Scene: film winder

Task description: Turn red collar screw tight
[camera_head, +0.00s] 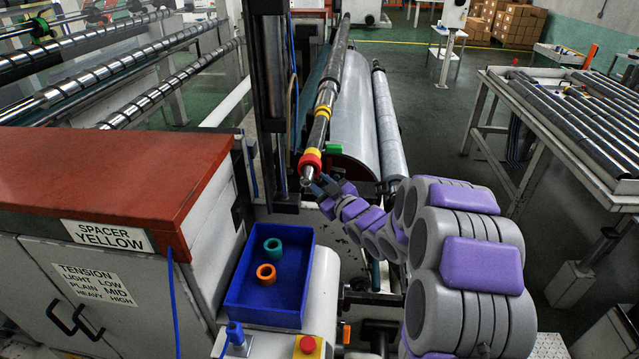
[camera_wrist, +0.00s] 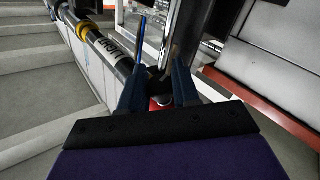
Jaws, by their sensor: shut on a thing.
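The red collar (camera_head: 310,160) sits near the front end of the long metal shaft (camera_head: 340,62), with a yellow collar (camera_head: 322,111) further back. My gripper (camera_head: 319,184) is at the red collar's lower right side. In the wrist view, my gripper (camera_wrist: 158,84) has its two dark fingers on either side of a small red and pale piece (camera_wrist: 162,101), shut on what appears to be the collar screw. The screw itself is mostly hidden by the fingers, and its seating cannot be seen.
A blue tray (camera_head: 236,306) with a teal ring (camera_head: 272,246) and an orange ring (camera_head: 266,273) stands below left. A red-topped cabinet (camera_head: 110,170) is at left. A dark vertical post (camera_head: 270,90) stands close beside the shaft. A large roll (camera_head: 352,110) lies behind.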

